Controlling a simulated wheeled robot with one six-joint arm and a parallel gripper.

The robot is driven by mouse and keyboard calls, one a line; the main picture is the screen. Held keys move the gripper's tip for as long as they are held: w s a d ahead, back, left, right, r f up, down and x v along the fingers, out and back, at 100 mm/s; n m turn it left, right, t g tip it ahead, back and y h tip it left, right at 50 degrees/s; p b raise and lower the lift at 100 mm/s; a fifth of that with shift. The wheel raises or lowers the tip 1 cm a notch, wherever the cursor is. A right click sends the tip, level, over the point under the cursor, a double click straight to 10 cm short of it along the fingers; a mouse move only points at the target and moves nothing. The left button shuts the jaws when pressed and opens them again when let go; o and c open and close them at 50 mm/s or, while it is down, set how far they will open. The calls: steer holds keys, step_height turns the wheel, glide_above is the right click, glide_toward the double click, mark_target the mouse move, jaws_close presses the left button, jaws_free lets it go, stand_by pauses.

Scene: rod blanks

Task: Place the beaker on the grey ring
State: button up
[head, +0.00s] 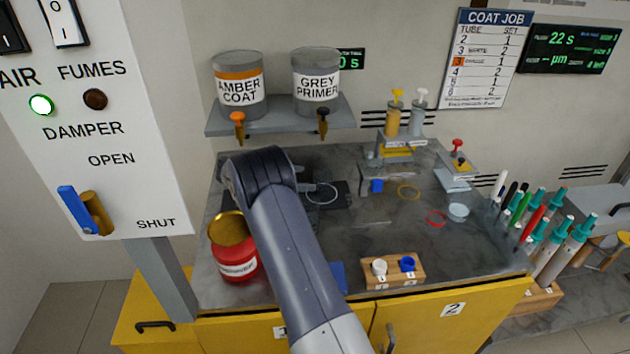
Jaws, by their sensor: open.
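A pale grey ring (321,194) lies on a dark patch of the bench, just right of my arm's wrist. My gripper (308,186) shows only in part, behind and right of my wrist, close to the grey ring. It is open and well left of the vessel. Most of its fingers are hidden by my arm.
A red tin (236,262) stands at the front left. A wooden block (392,271) with two small cups is at the front edge. Pump dispensers (393,118) stand behind, and teal-capped tubes (548,240) crowd the right.

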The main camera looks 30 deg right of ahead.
steer(key=shift+v, duration=2.65)
